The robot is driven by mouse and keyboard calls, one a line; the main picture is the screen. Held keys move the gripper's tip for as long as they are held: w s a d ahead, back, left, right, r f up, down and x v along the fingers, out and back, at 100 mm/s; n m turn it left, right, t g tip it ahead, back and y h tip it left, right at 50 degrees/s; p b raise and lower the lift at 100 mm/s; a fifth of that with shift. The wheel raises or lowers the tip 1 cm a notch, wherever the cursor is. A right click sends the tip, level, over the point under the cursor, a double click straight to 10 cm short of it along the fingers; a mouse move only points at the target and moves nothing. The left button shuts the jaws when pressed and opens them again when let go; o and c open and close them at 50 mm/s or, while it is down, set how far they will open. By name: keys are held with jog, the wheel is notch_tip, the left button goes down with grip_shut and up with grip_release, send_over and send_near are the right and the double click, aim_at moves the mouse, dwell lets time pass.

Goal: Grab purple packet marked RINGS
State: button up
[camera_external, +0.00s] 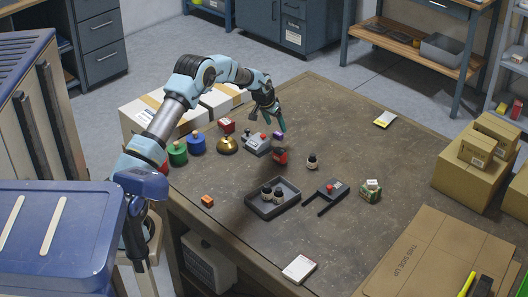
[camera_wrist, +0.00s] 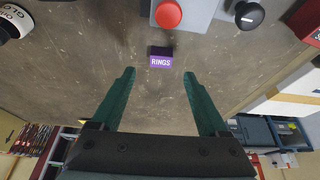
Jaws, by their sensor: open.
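The purple packet marked RINGS (camera_wrist: 161,58) stands on the table just beyond my fingertips in the wrist view, midway between them and next to the grey box with a red button. In the external view the purple packet (camera_external: 278,135) shows as a small spot beside my gripper (camera_external: 280,124). In the wrist view my gripper (camera_wrist: 160,82) is open and empty, its two green fingers apart with the packet ahead of the gap. The fingers do not touch the packet.
The grey box with a red button (camera_external: 257,144) is close to the packet. A dark red item (camera_external: 280,156), a brass bell (camera_external: 228,145) and a small bottle (camera_external: 312,161) stand nearby. A black tray (camera_external: 286,207) holds bottles. The table's far right part is mostly clear.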

aim_at(278, 133)
jog(key=p+x, duration=0.1)
jog(key=x, duration=0.3)
jog(key=shift+a+f+p, duration=0.1)
jog(key=shift+f+p, duration=0.3)
jog(key=shift+f, duration=0.05)
grip_shut()
